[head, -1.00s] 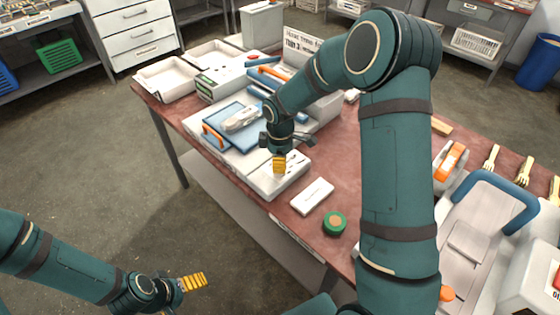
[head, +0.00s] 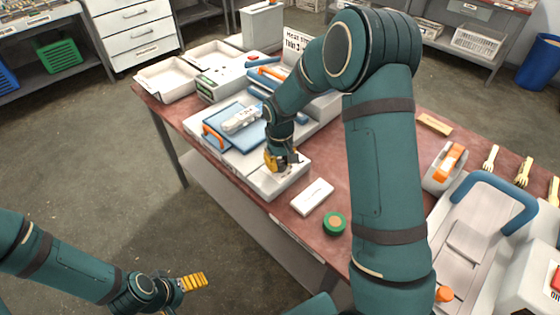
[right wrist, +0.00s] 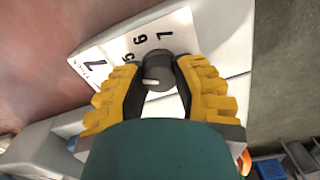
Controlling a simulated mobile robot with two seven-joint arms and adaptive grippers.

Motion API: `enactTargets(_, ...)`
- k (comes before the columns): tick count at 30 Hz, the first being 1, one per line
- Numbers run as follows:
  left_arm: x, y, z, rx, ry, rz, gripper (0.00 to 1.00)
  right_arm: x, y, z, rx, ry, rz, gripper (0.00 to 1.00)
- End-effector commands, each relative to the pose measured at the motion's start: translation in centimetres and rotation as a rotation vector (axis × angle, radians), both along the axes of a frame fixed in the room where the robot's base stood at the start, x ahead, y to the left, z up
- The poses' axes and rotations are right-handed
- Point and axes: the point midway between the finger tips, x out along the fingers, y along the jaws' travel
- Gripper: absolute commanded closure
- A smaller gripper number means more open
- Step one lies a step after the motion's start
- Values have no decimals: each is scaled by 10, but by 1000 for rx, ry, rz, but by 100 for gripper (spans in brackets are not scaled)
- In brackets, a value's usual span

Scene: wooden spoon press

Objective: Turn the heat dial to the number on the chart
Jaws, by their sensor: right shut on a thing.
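The heat dial (right wrist: 158,72) is a dark grey knob with a pale mark on its lower part in the right wrist view. It stands on a white panel (right wrist: 210,35) with black printed numbers beside it, turned in the picture. My right gripper (right wrist: 157,80) has its yellow-padded fingers on both sides of the dial and is shut on it. In the head view my right gripper (head: 281,160) is low over the white box (head: 268,190) at the table's front edge and hides the dial. A white printed sign (head: 296,41), perhaps the chart, is partly behind my arm. My left gripper (head: 193,282) hangs away from the table.
A white block (head: 312,196) and a green round thing (head: 334,223) lie right of the box. An orange-and-white dispenser (head: 446,166) and wooden forks (head: 523,172) are at the right. Bare table lies between.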

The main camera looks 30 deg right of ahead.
Motion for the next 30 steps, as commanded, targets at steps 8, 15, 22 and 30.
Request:
enactTargets(8,-1,0,7,0,3,0,12,-1,1,-1,-1,6,-262,100)
enactTargets(15,-3,0,14,-1,6,-1,12,-1,1,0,-2,5,-490,100)
enactTargets(22,-2,0,23,-1,6,0,12,-2,1,0,-2,5,-708,100)
enactTargets(30,2,0,35,1,-3,7,12,-2,1,0,-4,7,-965,100)
